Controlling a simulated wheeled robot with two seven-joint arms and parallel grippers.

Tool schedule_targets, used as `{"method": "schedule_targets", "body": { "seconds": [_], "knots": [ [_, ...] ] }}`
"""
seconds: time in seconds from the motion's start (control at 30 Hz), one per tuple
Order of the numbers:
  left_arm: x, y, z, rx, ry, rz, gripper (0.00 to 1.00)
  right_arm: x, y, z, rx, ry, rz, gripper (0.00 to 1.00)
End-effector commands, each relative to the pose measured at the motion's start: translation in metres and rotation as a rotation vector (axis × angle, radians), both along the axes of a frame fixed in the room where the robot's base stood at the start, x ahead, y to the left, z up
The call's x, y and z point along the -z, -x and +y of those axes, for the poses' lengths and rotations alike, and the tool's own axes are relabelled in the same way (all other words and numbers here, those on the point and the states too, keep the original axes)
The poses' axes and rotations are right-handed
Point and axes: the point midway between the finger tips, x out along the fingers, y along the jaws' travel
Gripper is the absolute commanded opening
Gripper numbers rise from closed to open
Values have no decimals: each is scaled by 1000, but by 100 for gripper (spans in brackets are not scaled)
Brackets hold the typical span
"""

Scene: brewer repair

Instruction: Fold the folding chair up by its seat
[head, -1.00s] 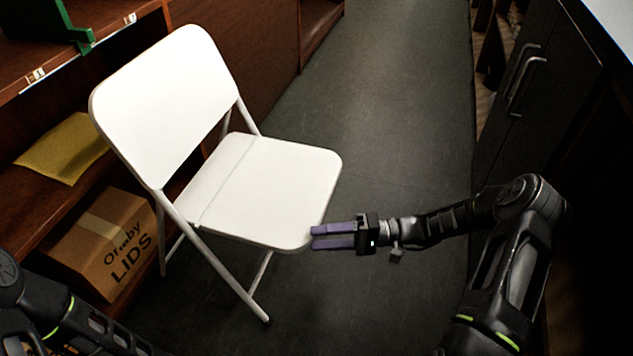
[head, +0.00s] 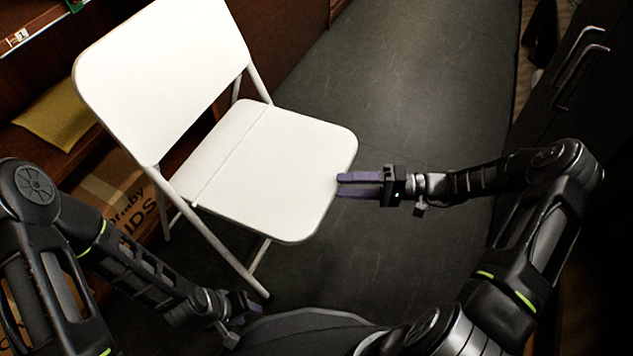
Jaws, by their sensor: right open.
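The white folding chair (head: 262,172) stands unfolded on the dark floor, its seat down and its backrest (head: 160,75) leaning toward the shelves at left. My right gripper (head: 340,185) is open, its purple fingers pointing left at the right front edge of the seat. The fingertips are at or very near that edge; I cannot tell whether they touch it or straddle it. My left gripper (head: 250,302) is low in the view, near the foot of the chair's front leg, with its fingers mostly hidden, so its opening cannot be seen.
Brown shelves at left hold a yellow envelope (head: 58,108) and a cardboard box (head: 118,200), partly hidden by my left arm. A dark cabinet (head: 570,90) with metal handles stands at right. The floor (head: 420,70) behind and right of the chair is clear.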

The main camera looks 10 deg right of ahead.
Motion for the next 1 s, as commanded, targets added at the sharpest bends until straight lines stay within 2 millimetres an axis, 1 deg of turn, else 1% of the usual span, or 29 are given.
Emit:
{"method": "schedule_targets", "body": {
  "seconds": [0.17, 0.5, 0.6, 0.7, 0.93, 1.0],
  "knots": [
    [4, -1, 0, -1, 0, -2, 38, 1, -4, 13, -3, -1, -1, 44],
    [16, -3, 0, -4, -1, -7, 38, 2, -17, 61, -3, -1, -1, 44],
    [18, -3, 0, -4, -1, -8, 38, 2, -20, 70, -2, -1, 0, 44],
    [18, -3, -1, -4, -2, -9, 38, 2, -21, 74, -1, 0, 0, 44],
    [18, -3, -1, -3, -2, -9, 38, 1, -22, 75, -1, 0, 0, 44],
    [18, -3, -1, -4, -2, -9, 38, 1, -22, 75, -1, 0, 0, 39]
  ]
}}
